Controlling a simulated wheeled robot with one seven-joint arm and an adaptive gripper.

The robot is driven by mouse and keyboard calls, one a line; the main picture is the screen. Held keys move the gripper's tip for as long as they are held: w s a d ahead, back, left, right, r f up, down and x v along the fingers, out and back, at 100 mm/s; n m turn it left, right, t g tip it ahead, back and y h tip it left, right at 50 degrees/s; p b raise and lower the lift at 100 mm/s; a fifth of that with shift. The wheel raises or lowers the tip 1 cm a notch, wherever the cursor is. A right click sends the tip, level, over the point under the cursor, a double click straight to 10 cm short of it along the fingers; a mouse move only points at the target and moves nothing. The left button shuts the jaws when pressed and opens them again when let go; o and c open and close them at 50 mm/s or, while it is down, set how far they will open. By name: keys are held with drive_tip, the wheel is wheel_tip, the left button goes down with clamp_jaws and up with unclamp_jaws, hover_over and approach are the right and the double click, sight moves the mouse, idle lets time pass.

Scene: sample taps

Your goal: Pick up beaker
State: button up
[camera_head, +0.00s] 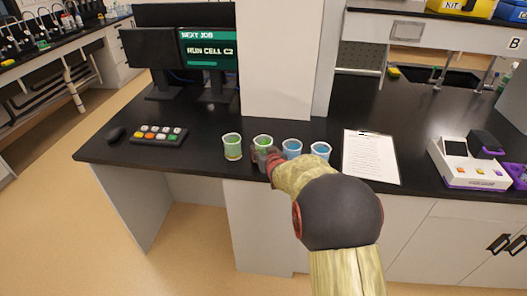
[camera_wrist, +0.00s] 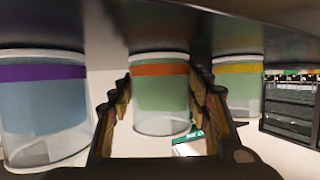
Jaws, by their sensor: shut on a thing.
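Several clear beakers stand in a row on the black counter. The second from the left (camera_head: 263,141) holds green liquid. In the wrist view, which is upside down, this beaker (camera_wrist: 160,98) has an orange band and sits between my two fingers. My gripper (camera_head: 266,157) is shut on it, fingers at its sides, and hides its lower part in the head view. The beaker seems upright at counter level. To its left is a green beaker with a yellow band (camera_head: 232,146). To its right are two blue beakers, the nearer one (camera_head: 292,148) partly hidden by my arm.
A clipboard with paper (camera_head: 371,157) lies right of the row, and a white device (camera_head: 466,163) farther right. A keypad (camera_head: 158,135), mouse (camera_head: 116,134) and monitors (camera_head: 209,62) are at left. A pale column (camera_head: 289,58) rises close behind the beakers.

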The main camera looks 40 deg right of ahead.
sight(262, 141)
drive_tip(key=shift+r, duration=0.1)
drive_tip(key=shift+c, duration=0.5)
drive_tip(key=shift+r+p, duration=0.35)
drive_tip(key=shift+r, duration=0.15)
wheel_tip(262, 141, up, 2)
drive_tip(key=shift+r+p, duration=0.15)
drive_tip(key=shift+p, duration=0.55)
drive_tip(key=r+p+v, duration=0.1)
drive_tip(key=p+v, duration=0.2)
drive_tip(key=v, duration=0.5)
drive_tip(key=w+d+r+p+v, duration=0.1)
drive_tip(key=r+p+v, duration=0.1)
drive_tip(key=v, duration=0.6)
drive_tip(key=shift+s+a+p, duration=0.2)
drive_tip(key=shift+s+p, duration=0.1)
drive_tip(key=shift+p, duration=0.15)
drive_tip(key=shift+r, duration=0.25)
